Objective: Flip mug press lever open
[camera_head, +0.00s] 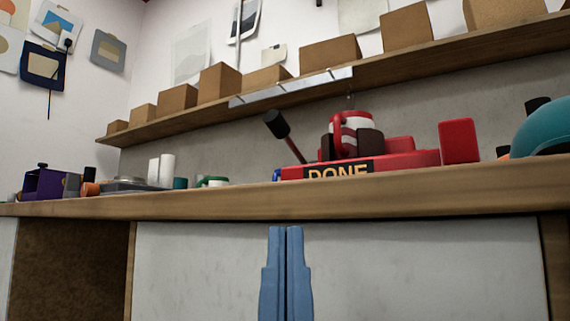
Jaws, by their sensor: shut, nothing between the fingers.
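The red mug press (415,158) stands on the workbench right of centre, with a "DONE" label on its front. A red and white mug (351,131) sits in the press between dark pads. The lever (284,132) with its black knob rises from the press and tilts up to the left. My gripper (285,232) shows its two blue fingers pointing up, side by side and shut. It is below and in front of the bench edge, apart from the lever and the press.
The wooden bench edge (200,207) lies between my gripper and the press. A purple device (45,184) and white cylinders (160,170) stand at the left. A teal rounded object (543,128) is at the right. A shelf (390,68) with several boxes hangs above.

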